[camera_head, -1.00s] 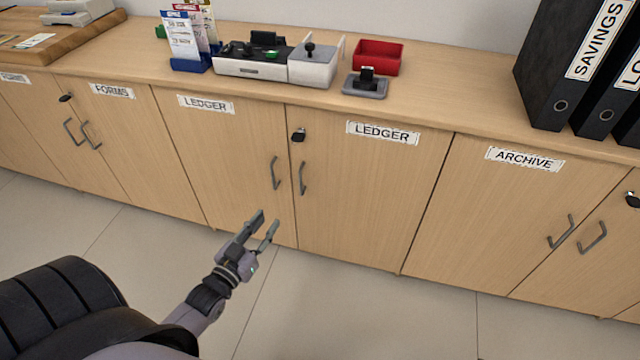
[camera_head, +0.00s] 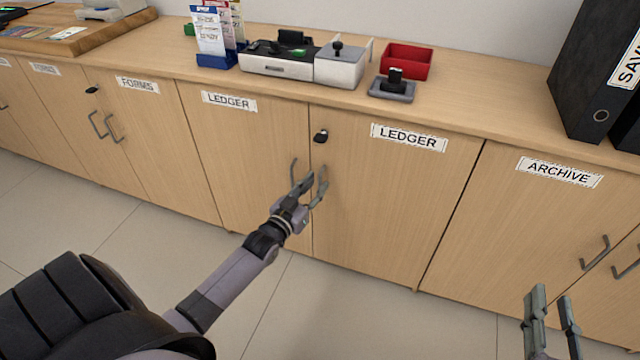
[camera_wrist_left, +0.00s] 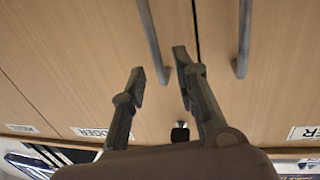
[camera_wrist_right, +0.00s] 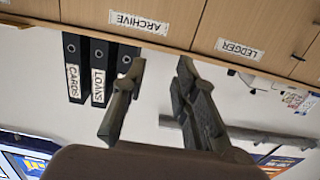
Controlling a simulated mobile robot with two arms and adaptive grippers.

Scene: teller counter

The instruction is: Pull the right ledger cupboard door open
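The right ledger cupboard door (camera_head: 385,215) is shut, with a black lock (camera_head: 320,136) near its upper left edge. Its grey bar handle shows in the left wrist view (camera_wrist_left: 152,38); that view is upside down, and the handle is on the picture's left. My left gripper (camera_head: 309,180) is open in front of the doors' meeting edge. In its wrist view the right door's handle lies in line with the gap between the fingers; contact cannot be told. The left ledger door's handle (camera_wrist_left: 243,40) is outside the fingers. My right gripper (camera_head: 551,300) is open and empty at lower right.
The left ledger door (camera_head: 235,150), forms doors and archive door (camera_head: 520,225) are shut. The countertop holds a red tray (camera_head: 407,60), a stamp (camera_head: 393,84), a leaflet holder (camera_head: 215,55) and black binders (camera_head: 595,75). The floor in front is clear.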

